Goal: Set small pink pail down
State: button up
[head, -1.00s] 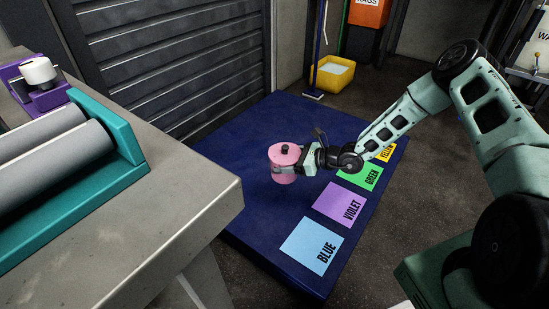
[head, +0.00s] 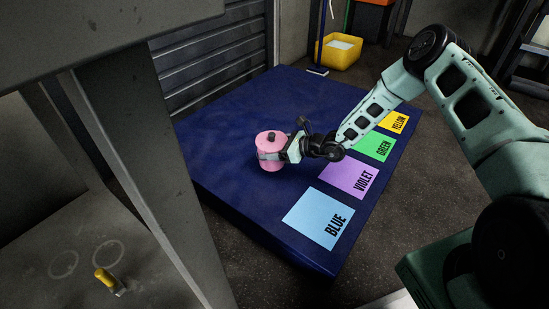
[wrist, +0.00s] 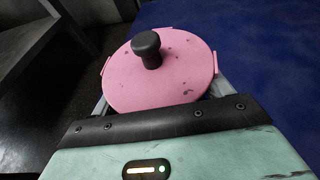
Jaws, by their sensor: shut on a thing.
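The small pink pail (head: 270,139) has a lid with a black knob. My gripper (head: 272,156) is shut on it around its sides, over the dark blue platform (head: 235,115). In the head view the pail looks upright and low over the platform; I cannot tell whether its base touches. In the wrist view the pink lid (wrist: 165,85) and its knob fill the middle, and the fingers reach along both sides of the pail, mostly hidden below the lid.
Blue (head: 318,218), violet (head: 350,178), green (head: 377,147) and yellow (head: 394,122) labelled squares line the platform's right side. A yellow bin (head: 338,52) stands beyond the far edge. A grey table leg (head: 145,165) rises at left. The platform's middle is clear.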

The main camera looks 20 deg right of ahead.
notch_tip(320, 180, down, 5)
jog(key=b, duration=0.2)
jog(key=shift+r+b, duration=0.15)
jog(key=shift+b, duration=0.2)
jog(key=shift+r, duration=0.1)
jog(key=o, duration=1.3)
